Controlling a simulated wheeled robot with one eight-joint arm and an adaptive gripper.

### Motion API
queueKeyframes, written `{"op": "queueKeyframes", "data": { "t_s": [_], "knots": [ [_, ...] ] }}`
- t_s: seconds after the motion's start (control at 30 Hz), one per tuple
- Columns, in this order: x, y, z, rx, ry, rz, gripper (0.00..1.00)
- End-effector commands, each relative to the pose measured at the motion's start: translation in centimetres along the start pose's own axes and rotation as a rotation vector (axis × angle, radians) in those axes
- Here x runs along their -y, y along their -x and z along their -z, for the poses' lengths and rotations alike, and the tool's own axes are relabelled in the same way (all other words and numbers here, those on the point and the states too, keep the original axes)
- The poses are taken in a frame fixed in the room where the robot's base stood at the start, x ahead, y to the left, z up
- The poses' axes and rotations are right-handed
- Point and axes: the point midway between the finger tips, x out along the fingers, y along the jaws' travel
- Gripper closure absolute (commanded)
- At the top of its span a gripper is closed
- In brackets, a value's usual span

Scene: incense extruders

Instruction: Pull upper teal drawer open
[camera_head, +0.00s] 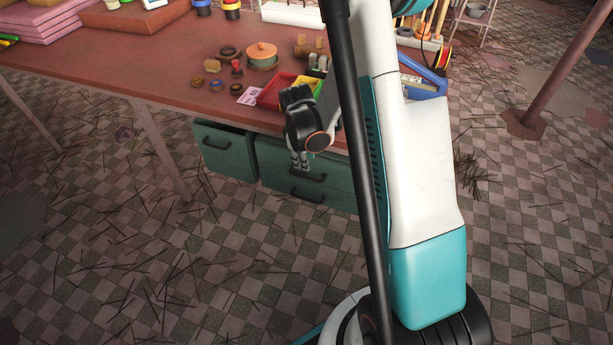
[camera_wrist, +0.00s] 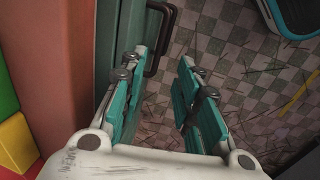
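The teal drawer unit hangs under the red table. Its upper teal drawer (camera_head: 272,155) looks shut in the head view. In the wrist view my gripper (camera_wrist: 163,60) is open, with teal finger pads apart. A dark bar handle (camera_wrist: 168,42) on a teal front (camera_wrist: 128,35) appears between and beyond the fingertips. I cannot tell whether they touch it. The lower teal drawer (camera_head: 330,195), with its own dark handle (camera_head: 308,196), is just below my gripper.
Another teal drawer (camera_head: 226,152) at the left stands partly open. The checkered floor has scattered sticks, with open room in front.

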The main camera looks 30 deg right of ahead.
Motion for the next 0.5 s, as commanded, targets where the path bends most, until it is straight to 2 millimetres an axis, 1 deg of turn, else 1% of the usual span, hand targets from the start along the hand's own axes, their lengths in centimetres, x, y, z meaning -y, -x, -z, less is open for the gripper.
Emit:
{"op": "queueKeyframes", "data": {
  "t_s": [0.03, 0.2, 0.4, 0.5],
  "knots": [
    [0.0, -1.5, 0.0, 0.000, -0.001, 0.000, 0.70],
    [0.0, -4.8, 0.1, -0.001, -0.001, 0.000, 0.70],
    [0.1, -8.1, 0.1, -0.001, -0.001, 0.000, 0.70],
    [0.0, -9.2, 0.1, -0.001, -0.001, 0.000, 0.70]
  ]
}}
